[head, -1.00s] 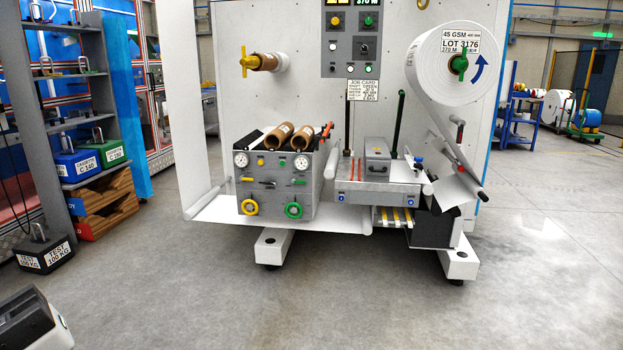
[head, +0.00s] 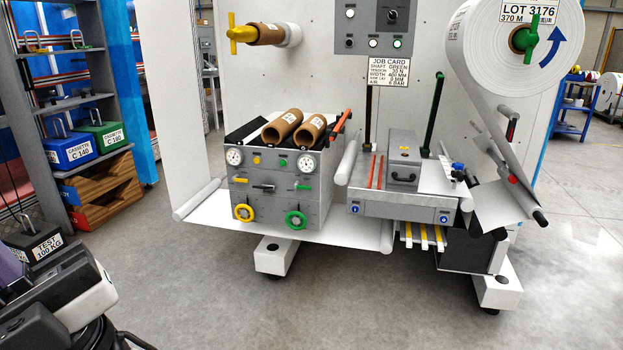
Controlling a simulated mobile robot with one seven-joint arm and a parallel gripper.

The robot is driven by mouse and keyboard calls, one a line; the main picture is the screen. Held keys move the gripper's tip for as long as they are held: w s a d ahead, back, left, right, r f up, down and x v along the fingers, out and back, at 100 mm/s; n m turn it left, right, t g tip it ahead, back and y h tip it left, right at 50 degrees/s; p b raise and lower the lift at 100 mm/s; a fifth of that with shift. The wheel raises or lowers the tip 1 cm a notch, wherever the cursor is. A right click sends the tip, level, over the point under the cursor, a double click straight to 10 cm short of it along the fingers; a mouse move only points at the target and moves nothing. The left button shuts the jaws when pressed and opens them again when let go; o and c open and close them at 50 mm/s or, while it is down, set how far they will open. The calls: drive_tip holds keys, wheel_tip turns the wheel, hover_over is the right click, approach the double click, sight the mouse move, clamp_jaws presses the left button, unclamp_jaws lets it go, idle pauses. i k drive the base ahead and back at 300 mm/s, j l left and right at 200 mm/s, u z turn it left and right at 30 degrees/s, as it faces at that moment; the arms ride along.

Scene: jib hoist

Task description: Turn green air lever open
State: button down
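The control box (head: 272,187) stands on the machine's white shelf, with two gauges on top of its front face. A small green lever (head: 302,187) lies roughly horizontal on the right of this face, below the right gauge. A matching small yellow lever (head: 240,180) sits on the left. A green ring handwheel (head: 296,220) is below the green lever. Part of my arm, dark and white, shows at the lower left, well apart from the box. My gripper's fingers cannot be made out there. Nothing touches the green lever.
A taller green lever (head: 434,115) stands behind the slitting unit (head: 405,205), and a green handle (head: 530,40) is on the white roll (head: 490,50). White feet (head: 277,252) stick out below the machine. The floor in front is clear. Shelving (head: 80,100) and a test weight (head: 40,242) stand left.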

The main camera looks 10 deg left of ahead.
sight(297, 185)
drive_tip(key=i+j, duration=0.15)
drive_tip(key=i, duration=0.2)
drive_tip(key=i+j, duration=0.15)
drive_tip(key=i, duration=0.2)
drive_tip(key=i+j, duration=0.15)
drive_tip(key=i, duration=0.25)
drive_tip(key=i+j, duration=0.2)
drive_tip(key=j, duration=0.2)
drive_tip(key=i+j, duration=0.2)
drive_tip(key=j, duration=0.15)
drive_tip(key=i+j, duration=0.25)
drive_tip(key=j, duration=0.15)
